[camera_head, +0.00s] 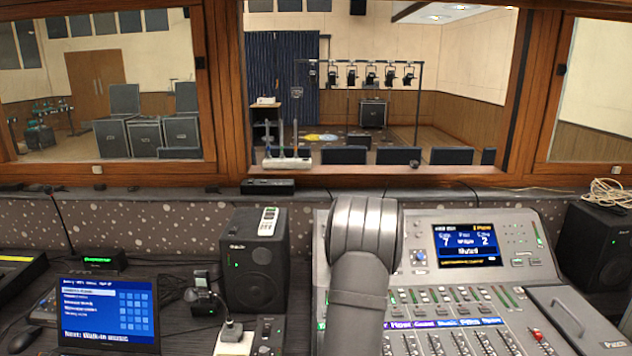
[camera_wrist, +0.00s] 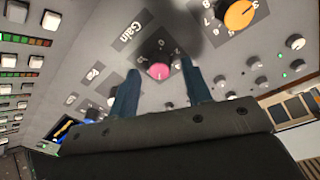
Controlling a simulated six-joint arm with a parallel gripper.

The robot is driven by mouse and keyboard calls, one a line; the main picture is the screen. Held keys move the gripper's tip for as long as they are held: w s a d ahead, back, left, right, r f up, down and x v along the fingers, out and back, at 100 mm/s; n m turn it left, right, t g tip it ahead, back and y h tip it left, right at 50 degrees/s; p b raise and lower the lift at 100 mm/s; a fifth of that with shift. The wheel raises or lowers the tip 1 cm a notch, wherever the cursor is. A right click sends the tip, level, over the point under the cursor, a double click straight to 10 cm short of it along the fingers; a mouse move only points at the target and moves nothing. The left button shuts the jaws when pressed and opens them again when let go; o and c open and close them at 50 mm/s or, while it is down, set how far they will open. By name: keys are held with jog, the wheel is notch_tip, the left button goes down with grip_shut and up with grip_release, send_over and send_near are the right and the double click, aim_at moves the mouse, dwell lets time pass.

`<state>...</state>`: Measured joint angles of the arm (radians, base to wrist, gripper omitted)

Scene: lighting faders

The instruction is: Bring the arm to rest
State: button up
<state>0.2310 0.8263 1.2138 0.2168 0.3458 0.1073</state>
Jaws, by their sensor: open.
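My gripper (camera_wrist: 158,95) shows in the wrist view as two dark blue fingers set well apart, open and with nothing between them. Beyond the fingertips is a pink knob (camera_wrist: 159,70) on a grey panel, near a "Gain" label; whether the fingers touch the panel I cannot tell. An orange knob (camera_wrist: 240,14) is at the upper right of that view. In the head view my grey arm rises in front of the lighting console (camera_head: 470,215) and covers its left part; my gripper is hidden there. The console's screen (camera_head: 467,245) is lit.
A black speaker (camera_head: 253,275) stands left of my arm, with a laptop (camera_head: 108,312) further left. Another speaker (camera_head: 597,245) and a coiled cable (camera_head: 608,192) are at the right. A wooden window frame (camera_head: 380,180) runs behind the desk. The console's right side is clear of my arm.

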jog(key=shift+w+f, duration=0.25)
jog(key=v, duration=1.8)
jog(key=x, duration=1.8)
jog(key=shift+f, duration=0.1)
jog(key=shift+n, duration=1.5)
jog(key=shift+s+r, duration=0.1)
jog(key=shift+r, duration=0.1)
jog(key=v, duration=1.6)
jog(key=shift+s, duration=0.25)
jog(key=shift+d, duration=0.1)
